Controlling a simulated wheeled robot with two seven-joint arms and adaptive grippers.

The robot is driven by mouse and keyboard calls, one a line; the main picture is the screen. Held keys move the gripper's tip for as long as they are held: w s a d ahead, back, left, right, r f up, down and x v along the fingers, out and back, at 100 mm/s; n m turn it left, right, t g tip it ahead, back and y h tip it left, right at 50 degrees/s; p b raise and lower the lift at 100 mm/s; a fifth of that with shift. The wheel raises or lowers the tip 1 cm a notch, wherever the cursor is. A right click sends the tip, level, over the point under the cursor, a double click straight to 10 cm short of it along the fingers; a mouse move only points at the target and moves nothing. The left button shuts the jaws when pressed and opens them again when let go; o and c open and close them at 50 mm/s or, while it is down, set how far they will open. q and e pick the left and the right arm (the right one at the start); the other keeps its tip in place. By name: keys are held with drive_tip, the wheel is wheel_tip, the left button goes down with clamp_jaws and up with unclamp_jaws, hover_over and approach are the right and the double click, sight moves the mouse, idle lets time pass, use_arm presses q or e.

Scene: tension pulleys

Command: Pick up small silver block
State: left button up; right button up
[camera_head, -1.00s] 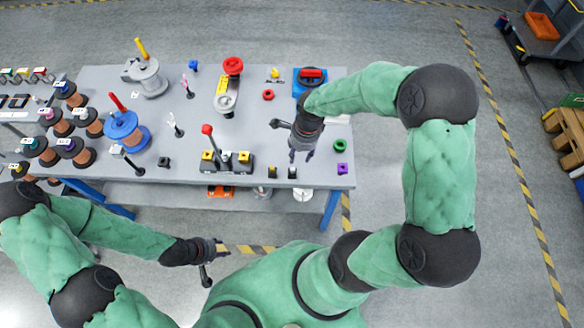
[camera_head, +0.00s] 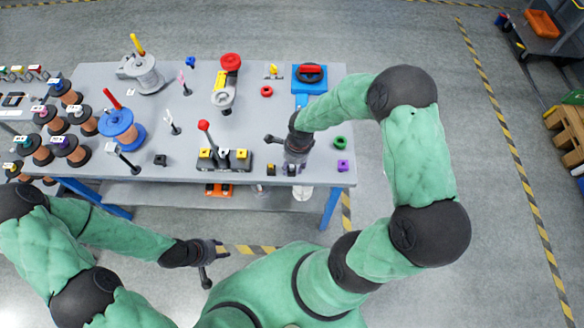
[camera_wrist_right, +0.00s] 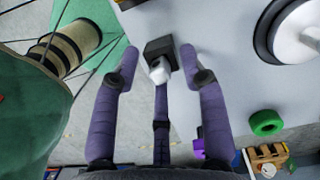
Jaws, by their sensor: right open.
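The small silver block (camera_wrist_right: 160,70) sits on a black base in the right wrist view. In the head view it is near the table's front edge and mostly covered by my right gripper (camera_head: 294,164). In the wrist view my right gripper (camera_wrist_right: 160,52) is open, with one finger on each side of the block and visible gaps between. A third finger lies below it in the picture, its tip close to the block; contact cannot be told. My left gripper (camera_head: 213,262) hangs empty in front of the table, its fingers apart.
A black base with a red-knobbed lever (camera_head: 207,135) stands to the left.

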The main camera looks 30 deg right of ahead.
sight(291, 166)
clamp_jaws()
drive_tip(key=shift+r, duration=0.1)
drive_tip(key=shift+w+r, duration=0.1)
drive_tip(key=shift+r, duration=0.4)
wheel_tip(291, 166, up, 2)
drive_tip(key=shift+r+p, duration=0.2)
drive_tip(key=shift+p, duration=0.4)
drive_tip(key=s+a+r+p, duration=0.2)
drive_tip(key=s+a+r, duration=0.7)
drive_tip(key=s, duration=0.1)
drive_tip(key=shift+s+a+r+p, duration=0.2)
drive_tip(key=shift+s+r+p, duration=0.05)
drive_tip(key=shift+p, duration=0.1)
